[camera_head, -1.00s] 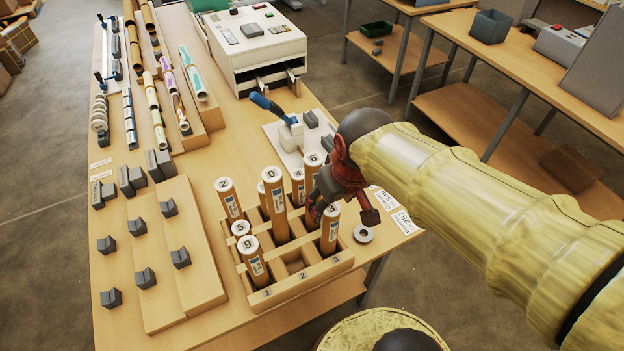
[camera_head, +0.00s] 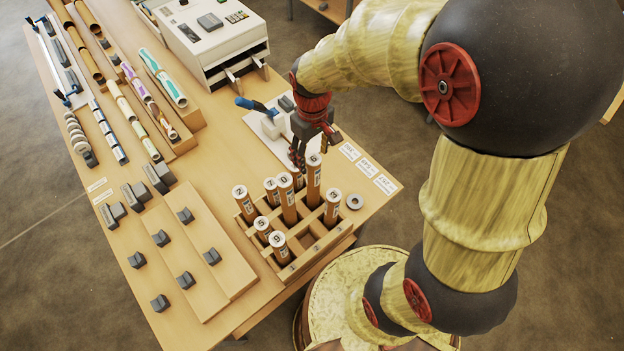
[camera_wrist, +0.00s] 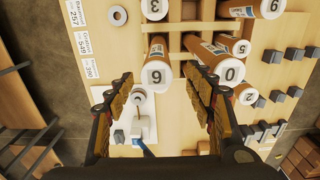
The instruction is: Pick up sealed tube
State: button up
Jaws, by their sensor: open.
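Several brown cardboard tubes with white numbered caps stand in a wooden rack (camera_head: 290,270). I cannot tell which one is sealed. In the wrist view, a tube with a cap reading 6 or 9 (camera_wrist: 157,65) lies ahead between the open fingers (camera_wrist: 158,98), with no visible contact. A tube marked 0 (camera_wrist: 228,68) is close beside the right finger.
A white press with a blue handle (camera_head: 270,122) stands behind the gripper. A white laminator (camera_head: 215,40) is at the back. A grey ring (camera_head: 354,202) and paper labels (camera_head: 367,168) lie right of the rack. Grey blocks (camera_head: 161,238) sit on boards at left.

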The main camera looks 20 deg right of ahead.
aim_at(313, 169)
jog(key=shift+d+f+p, duration=0.2)
jog(key=shift+f+p, duration=0.5)
jog(key=shift+f, duration=3.2)
jog(key=shift+c, duration=0.9)
jog(key=c, duration=1.1)
grip_shut()
